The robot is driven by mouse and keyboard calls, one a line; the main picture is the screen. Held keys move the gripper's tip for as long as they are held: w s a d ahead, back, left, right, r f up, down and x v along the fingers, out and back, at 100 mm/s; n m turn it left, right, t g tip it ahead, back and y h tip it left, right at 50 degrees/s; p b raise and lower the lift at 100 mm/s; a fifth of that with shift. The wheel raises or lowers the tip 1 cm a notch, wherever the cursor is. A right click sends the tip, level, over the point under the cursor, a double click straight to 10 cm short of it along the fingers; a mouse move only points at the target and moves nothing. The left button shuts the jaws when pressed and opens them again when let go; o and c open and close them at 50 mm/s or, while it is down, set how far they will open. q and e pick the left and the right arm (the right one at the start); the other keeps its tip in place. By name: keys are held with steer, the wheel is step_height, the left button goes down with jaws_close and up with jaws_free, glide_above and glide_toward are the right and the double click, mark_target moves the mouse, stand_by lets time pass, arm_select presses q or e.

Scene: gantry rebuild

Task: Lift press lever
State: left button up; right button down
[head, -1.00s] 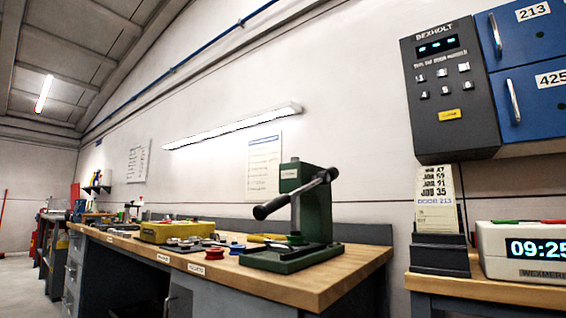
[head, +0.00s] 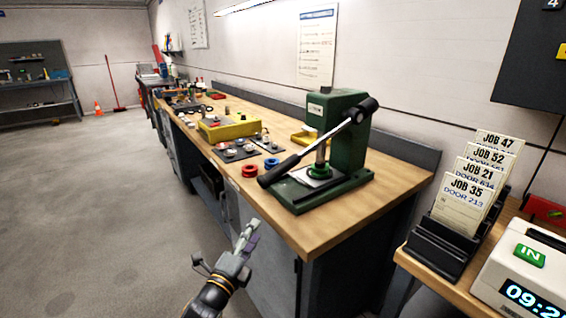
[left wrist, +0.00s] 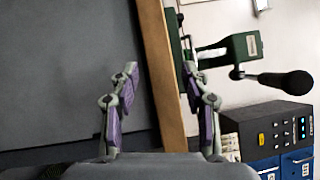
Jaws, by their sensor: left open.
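The green press (head: 345,135) stands on the right end of the wooden bench. My right gripper is out of view.
The bench top (head: 390,190) also holds a yellow box (head: 227,126), a red ring (head: 249,170) and a blue ring (head: 271,163). A card rack (head: 440,245) and a white clock (head: 525,270) stand on the right table. The floor (head: 90,210) at left is clear.

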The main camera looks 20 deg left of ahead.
arm_select(q)
step_height(320, 180, up, 8)
steer(key=d+m+t+h, duration=0.2)
steer(key=m+t+h, duration=0.25)
steer(key=m, duration=0.55)
steer(key=m+h+p, duration=0.1)
steer(key=m+h, duration=0.6)
steer(key=m, duration=0.1)
glide_toward(282, 169)
step_height(282, 169, up, 2)
steer(key=w, duration=0.3)
steer(key=shift+g, duration=0.25)
steer(key=p+x, duration=0.2)
steer(key=x, duration=0.4)
steer(key=shift+s+d+p, duration=0.1)
steer(key=shift+d+p, duration=0.1)
steer(key=shift+p, duration=0.1)
steer(key=shift+w+d+r, duration=0.2)
steer(key=shift+w, duration=0.15)
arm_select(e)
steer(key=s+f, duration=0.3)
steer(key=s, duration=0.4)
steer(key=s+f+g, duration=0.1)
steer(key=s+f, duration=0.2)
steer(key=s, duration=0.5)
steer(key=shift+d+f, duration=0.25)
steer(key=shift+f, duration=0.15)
